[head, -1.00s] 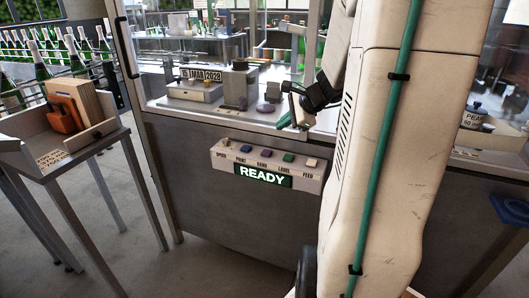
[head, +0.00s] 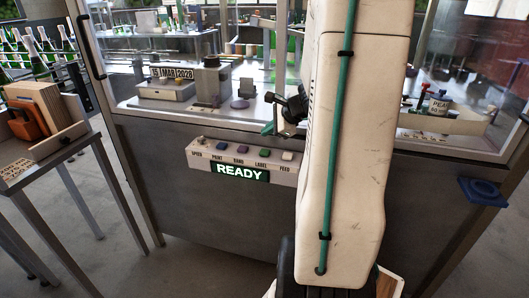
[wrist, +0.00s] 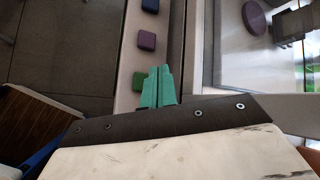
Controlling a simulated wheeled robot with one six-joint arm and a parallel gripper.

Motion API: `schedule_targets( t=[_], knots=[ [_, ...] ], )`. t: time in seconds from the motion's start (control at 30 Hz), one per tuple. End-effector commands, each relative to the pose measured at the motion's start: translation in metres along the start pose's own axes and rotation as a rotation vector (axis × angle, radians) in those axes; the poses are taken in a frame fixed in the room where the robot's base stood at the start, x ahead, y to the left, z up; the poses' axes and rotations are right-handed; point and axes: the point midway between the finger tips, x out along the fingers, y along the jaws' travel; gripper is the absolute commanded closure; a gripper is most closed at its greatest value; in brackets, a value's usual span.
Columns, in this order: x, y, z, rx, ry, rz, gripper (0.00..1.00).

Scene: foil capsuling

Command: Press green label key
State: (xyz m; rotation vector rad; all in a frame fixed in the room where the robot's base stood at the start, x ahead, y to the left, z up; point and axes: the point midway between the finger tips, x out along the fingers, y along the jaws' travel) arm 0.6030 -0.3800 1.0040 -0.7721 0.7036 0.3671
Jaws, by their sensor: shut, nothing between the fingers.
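The green key (head: 264,152) sits above the word LABEL on the pale control panel (head: 193,158), right of the purple key (head: 242,149). The wrist view shows the green key (wrist: 139,80) just left of my fingertips, partly beside them. My gripper (head: 268,129) has green fingers and is above the panel, near the green key in the head view. In the wrist view my gripper (wrist: 160,70) has its fingers together, with nothing between them. I cannot tell the height gap between fingertips and key.
A blue key (head: 221,146) and a cream key (head: 287,156) share the panel. A green READY display (head: 241,173) is below them. The machine's worktop (head: 130,108) and glass stand behind. A side table with an orange-handled thing (head: 24,128) is at left.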

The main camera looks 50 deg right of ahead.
Motion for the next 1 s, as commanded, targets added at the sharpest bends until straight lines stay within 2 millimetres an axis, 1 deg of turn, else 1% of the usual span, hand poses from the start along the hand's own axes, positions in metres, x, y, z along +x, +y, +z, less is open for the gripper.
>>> schedule_targets(
  t=[0.03, 0.2, 0.37, 1.0],
  knots=[
    [0.006, 0.005, -0.004, 0.003, -0.001, 0.003, 1.00],
    [0.020, 0.015, -0.015, 0.003, 0.000, 0.002, 1.00],
    [0.028, 0.021, -0.020, 0.001, 0.001, 0.001, 1.00],
    [0.030, 0.022, -0.022, 0.000, 0.001, 0.000, 1.00]
  ],
)
